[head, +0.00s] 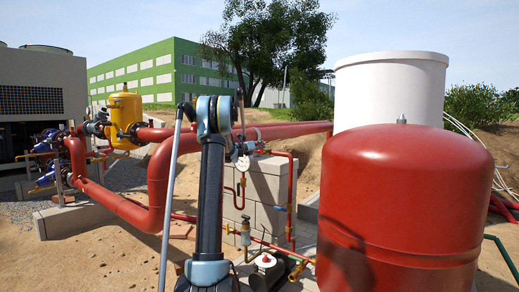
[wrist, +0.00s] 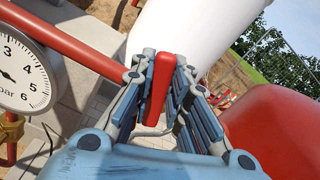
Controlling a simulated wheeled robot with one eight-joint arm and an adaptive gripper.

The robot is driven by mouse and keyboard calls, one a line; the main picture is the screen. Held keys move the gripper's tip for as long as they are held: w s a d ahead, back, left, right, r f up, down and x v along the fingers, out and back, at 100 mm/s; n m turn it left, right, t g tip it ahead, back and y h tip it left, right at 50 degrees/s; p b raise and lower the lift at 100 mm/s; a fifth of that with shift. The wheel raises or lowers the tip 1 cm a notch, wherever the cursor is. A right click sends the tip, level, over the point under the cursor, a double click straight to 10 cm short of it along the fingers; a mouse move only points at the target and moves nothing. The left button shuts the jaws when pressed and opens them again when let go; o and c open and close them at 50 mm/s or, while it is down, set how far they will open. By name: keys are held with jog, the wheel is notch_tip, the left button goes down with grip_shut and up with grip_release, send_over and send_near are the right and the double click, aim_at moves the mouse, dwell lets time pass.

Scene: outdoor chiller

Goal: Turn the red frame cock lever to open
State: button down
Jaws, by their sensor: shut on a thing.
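In the wrist view a red lever (wrist: 162,88) stands between the two fingers of my gripper (wrist: 164,68). The gripper is shut on it, with one blue-grey finger on each side. The lever's upper end shows between the fingertips; where it joins its cock is hidden. In the head view my own arm stands in front of this spot, and the lever cannot be made out there.
A round pressure gauge (wrist: 22,72) and a red pipe (wrist: 70,38) are close to my gripper's left. A large red tank (head: 403,205) stands right, with a white tank (head: 390,88) behind. Thick red pipes (head: 150,215) run left. Grey blocks (head: 264,200) stand behind my arm.

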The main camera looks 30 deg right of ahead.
jog(key=shift+w+a+f+n, duration=0.25)
jog(key=shift+w+f+n, duration=0.4)
jog(key=shift+n, duration=1.4)
jog(key=shift+w+a+f+n, duration=0.3)
jog(key=shift+w+f+n, duration=0.3)
jog(key=shift+n, duration=1.5)
jog(key=shift+w+a+f+n, duration=0.25)
jog(key=shift+w+f+n, duration=0.4)
jog(key=shift+n, duration=1.4)
jog(key=shift+s+f, duration=0.2)
jog(key=c, duration=1.5)
grip_release()
jog(key=shift+f, duration=0.1)
jog(key=shift+d, duration=0.1)
jog(key=shift+s, duration=0.15)
jog(key=v, duration=1.2)
jog(key=shift+f, duration=0.1)
